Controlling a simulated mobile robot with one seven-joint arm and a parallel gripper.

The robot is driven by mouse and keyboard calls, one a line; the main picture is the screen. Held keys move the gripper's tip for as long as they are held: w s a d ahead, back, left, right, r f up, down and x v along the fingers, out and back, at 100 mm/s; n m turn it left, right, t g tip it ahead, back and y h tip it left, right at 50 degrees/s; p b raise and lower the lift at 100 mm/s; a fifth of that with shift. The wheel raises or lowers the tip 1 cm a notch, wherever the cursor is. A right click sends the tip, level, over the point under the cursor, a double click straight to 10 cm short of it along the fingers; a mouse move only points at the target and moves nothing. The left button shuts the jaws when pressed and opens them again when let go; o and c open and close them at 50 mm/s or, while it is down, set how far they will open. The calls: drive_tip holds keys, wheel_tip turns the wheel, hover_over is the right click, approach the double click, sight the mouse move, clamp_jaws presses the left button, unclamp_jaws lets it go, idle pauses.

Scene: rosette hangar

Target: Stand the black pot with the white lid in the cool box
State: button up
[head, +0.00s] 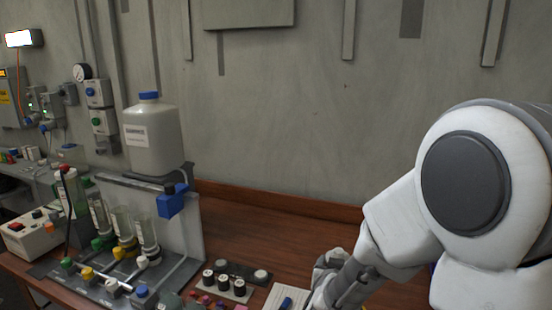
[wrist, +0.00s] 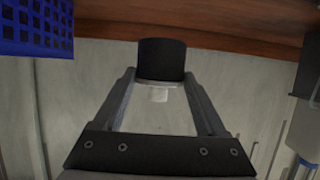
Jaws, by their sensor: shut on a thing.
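In the wrist view, my gripper (wrist: 160,77) is shut on a black pot (wrist: 161,58), a short dark cylinder between the fingertips. The pot appears clear of any surface. In the head view, the gripper and the held pot are out of sight below the picture edge, beyond my arm. I cannot make out a cool box in either view.
A blue perforated crate (wrist: 38,27) shows at the wrist view's upper left, near a wooden edge (wrist: 220,30). A bottle rig (head: 150,138) fills the bench's left.

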idle(0.4)
drive_tip(key=w+a+f+n+y+b, duration=0.5)
drive_tip(key=w+a+f+n+y, duration=0.2)
drive_tip(key=a+f+y, duration=0.3)
drive_tip(key=w+d+r+n+g+y+b, duration=0.1)
drive_tip(key=w+d+r+n+b, duration=0.15)
drive_tip(key=d, duration=0.35)
drive_tip(key=w+d+r+n+g+b, duration=0.1)
drive_tip(key=w+d, duration=0.2)
drive_tip(key=d, duration=0.3)
drive_tip(key=b, duration=0.4)
hover_over(293, 280)
drive_tip(key=shift+m, duration=0.25)
wheel_tip(293, 280, down, 6)
drive_tip(key=shift+f, duration=0.1)
drive_tip(key=shift+a+f+b, duration=0.1)
drive_tip(key=shift+f+b, duration=0.2)
drive_tip(key=shift+f, duration=1.75)
drive_tip(key=shift+t, duration=0.3)
